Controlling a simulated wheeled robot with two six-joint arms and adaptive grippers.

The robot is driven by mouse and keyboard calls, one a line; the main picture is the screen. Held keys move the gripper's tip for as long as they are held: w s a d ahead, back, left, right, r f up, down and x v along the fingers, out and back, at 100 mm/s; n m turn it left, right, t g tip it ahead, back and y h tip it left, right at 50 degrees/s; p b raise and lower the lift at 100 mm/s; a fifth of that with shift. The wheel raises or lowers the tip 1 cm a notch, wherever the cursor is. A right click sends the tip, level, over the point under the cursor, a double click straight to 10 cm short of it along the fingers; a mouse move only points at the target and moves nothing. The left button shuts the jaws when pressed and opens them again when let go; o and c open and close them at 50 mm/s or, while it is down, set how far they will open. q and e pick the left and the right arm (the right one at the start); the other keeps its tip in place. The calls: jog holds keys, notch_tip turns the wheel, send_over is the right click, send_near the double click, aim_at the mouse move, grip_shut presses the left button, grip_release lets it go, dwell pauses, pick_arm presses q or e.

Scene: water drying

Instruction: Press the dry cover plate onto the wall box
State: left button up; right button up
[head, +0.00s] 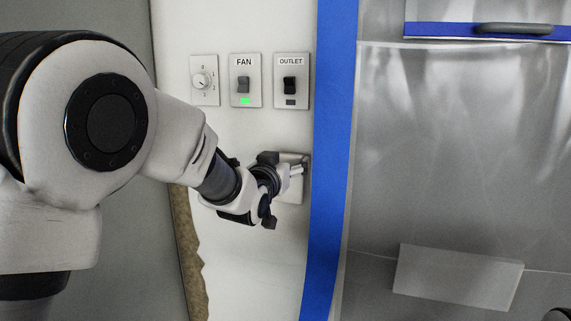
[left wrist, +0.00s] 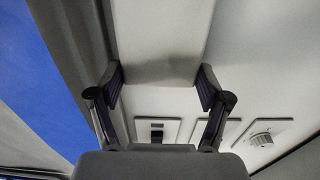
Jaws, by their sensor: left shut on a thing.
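A pale, upright cover plate (head: 295,190) shows at the wall below the switches in the head view. My left gripper (head: 290,170) is at its face and partly covers it. In the left wrist view the two fingers of my left gripper (left wrist: 158,84) stand apart, with the pale plate (left wrist: 160,50) between them. My left gripper is shut on the plate. The wall box is hidden behind the plate and gripper. I cannot tell whether the plate touches the wall or is seated.
Above the plate are a dial (head: 203,81), a FAN switch (head: 245,88) with a green light, and an OUTLET switch (head: 290,86). A blue strip (head: 333,150) runs down just right of the plate. A clear sheet with a pale label (head: 457,276) hangs further right.

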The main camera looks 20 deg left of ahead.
pick_arm(q)
jog(key=shift+w, duration=0.6)
dwell(0.5)
jog(key=o, duration=1.1)
